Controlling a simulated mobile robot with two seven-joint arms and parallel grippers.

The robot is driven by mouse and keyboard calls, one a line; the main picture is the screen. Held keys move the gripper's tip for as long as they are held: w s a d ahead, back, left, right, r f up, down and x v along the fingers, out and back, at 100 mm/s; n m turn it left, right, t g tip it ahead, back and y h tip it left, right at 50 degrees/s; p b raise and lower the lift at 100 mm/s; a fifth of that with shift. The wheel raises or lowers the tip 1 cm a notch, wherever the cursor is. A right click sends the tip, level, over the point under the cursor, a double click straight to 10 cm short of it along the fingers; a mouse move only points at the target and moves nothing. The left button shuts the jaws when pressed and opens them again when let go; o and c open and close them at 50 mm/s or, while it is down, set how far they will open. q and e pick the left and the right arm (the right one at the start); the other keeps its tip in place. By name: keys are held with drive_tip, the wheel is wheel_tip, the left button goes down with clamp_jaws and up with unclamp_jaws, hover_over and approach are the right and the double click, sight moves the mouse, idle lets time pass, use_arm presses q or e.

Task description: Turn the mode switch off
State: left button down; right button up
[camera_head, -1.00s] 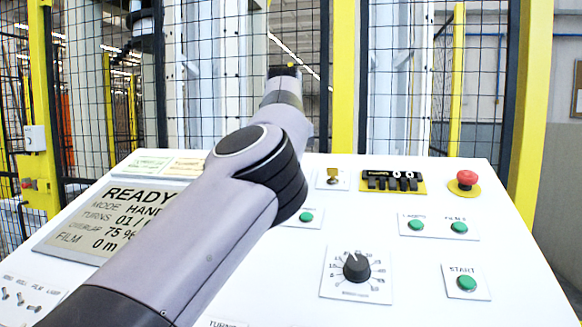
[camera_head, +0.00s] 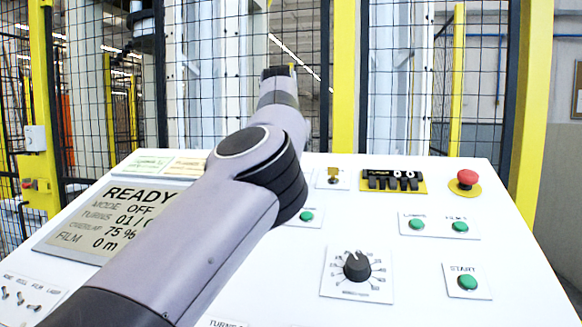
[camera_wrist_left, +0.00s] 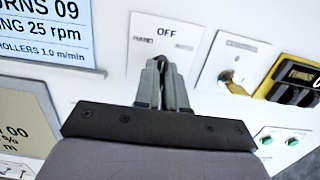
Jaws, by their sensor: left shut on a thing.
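The mode switch plate (camera_wrist_left: 192,62) is in the left wrist view, with OFF printed at its top and smaller labels on both sides. The fingers point up toward the OFF label. In the head view my left arm covers the switch and the gripper. The panel display (camera_head: 112,212) reads READY and MODE OFF. My right gripper is not in view.
A brass key switch (camera_wrist_left: 232,82) is just right of the mode switch. The sloping panel also has a red emergency stop (camera_head: 467,178), a black dial (camera_head: 356,267), thumbwheels (camera_head: 392,180) and a green START button (camera_head: 467,283). A mesh fence stands behind.

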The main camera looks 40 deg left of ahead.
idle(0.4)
use_arm(q)
drive_tip(key=c, duration=1.2)
unclamp_jaws()
drive_tip(key=v, duration=0.7)
drive_tip(key=shift+s, duration=0.15)
